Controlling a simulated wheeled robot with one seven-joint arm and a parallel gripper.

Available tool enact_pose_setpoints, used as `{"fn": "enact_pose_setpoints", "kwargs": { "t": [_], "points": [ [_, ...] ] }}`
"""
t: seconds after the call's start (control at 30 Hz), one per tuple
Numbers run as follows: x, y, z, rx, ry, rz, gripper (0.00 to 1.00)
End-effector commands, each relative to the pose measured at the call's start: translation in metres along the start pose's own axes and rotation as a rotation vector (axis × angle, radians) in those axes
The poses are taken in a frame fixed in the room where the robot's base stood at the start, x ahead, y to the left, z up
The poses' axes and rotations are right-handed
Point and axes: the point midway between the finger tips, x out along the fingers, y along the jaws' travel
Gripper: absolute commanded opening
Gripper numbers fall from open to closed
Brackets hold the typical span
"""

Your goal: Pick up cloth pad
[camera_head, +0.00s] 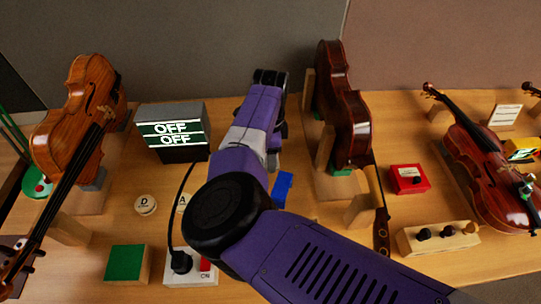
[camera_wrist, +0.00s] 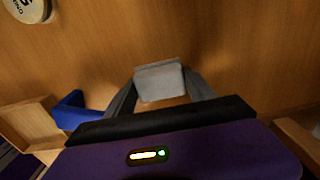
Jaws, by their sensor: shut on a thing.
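The cloth pad (camera_wrist: 160,78) is a small pale grey, squarish block in the middle of the wrist view. My gripper (camera_wrist: 161,92) is shut on it, with one dark finger at its left side and one at its right. The bare wooden bench top (camera_wrist: 230,45) lies behind the pad. I cannot tell whether the pad touches the bench or is just above it. In the head view, my own arm hides the pad and the fingertips.
A blue piece (camera_head: 282,185) lies close to my gripper. A dark violin (camera_head: 343,105) stands right of my arm. An OFF display box (camera_head: 172,130) stands left. A red box (camera_head: 409,179) and a power strip (camera_head: 190,273) are nearby.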

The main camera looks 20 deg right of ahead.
Motion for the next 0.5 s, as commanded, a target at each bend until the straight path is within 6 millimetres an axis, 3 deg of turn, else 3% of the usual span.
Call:
{"fn": "enact_pose_setpoints", "kwargs": {
  "t": [0.27,0.5],
  "points": [
    [-0.019,-0.001,0.000,0.001,0.001,-0.003,0.24],
    [-0.070,-0.002,0.000,0.001,0.000,-0.006,0.24]
  ]
}}
